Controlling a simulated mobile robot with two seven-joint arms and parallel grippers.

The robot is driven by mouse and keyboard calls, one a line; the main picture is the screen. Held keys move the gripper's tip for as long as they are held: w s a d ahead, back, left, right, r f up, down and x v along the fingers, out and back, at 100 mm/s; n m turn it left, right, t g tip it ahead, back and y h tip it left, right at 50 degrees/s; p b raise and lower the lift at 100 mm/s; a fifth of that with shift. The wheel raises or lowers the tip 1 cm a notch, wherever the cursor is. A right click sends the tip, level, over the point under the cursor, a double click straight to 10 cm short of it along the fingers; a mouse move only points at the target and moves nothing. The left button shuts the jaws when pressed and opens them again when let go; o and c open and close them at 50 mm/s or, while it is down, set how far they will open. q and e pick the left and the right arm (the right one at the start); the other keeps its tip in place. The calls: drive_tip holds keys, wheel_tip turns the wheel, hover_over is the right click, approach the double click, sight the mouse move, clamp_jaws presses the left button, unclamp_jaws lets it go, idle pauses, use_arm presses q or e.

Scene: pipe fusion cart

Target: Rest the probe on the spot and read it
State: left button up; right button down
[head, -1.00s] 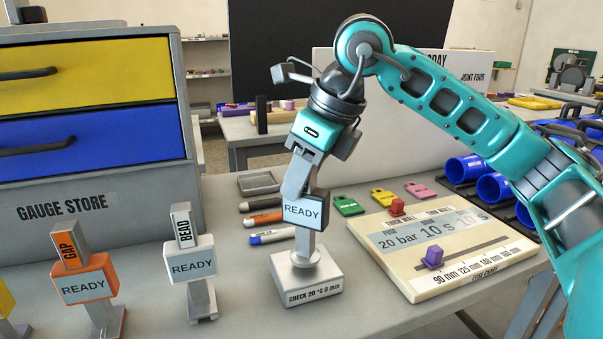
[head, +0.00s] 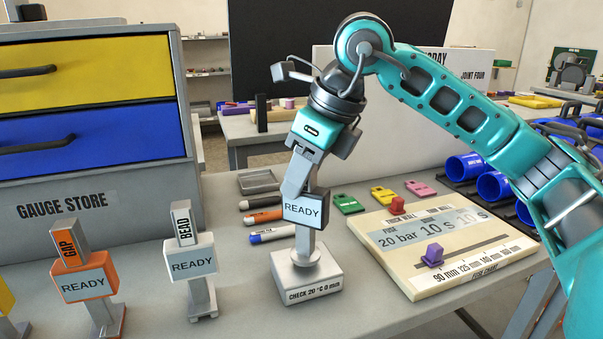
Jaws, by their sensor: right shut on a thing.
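The probe (head: 306,208) is a grey gauge with a white face reading READY. It stands slightly tilted with its lower end at the round metal spot (head: 305,255) on top of the check block (head: 307,284), which is marked CHECK 20 °C 0 mm. Its tip appears to touch the spot. My right gripper (head: 307,152) points down from above and is shut on the top of the probe. The fingertips are partly hidden by the gripper body. My left gripper is not in view.
The orange GAP gauge (head: 85,283) and grey BEAD gauge (head: 191,265) stand to the left, both reading READY. Several pens lie behind the block, including an orange one (head: 264,217). A fuse chart board (head: 408,280) lies to the right. The gauge store (head: 100,205) stands behind left.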

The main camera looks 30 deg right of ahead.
drive_tip(key=shift+f+b, duration=0.45)
drive_tip(key=shift+f, duration=0.1)
idle(0.6)
drive_tip(key=shift+f, duration=0.1)
idle(0.9)
drive_tip(key=shift+f, duration=0.1)
idle(1.3)
drive_tip(key=c, duration=0.7)
unclamp_jaws()
drive_tip(key=shift+c, duration=0.2)
drive_tip(key=p+v, duration=0.2)
drive_tip(key=v, duration=1.1)
drive_tip(key=shift+p, duration=0.3)
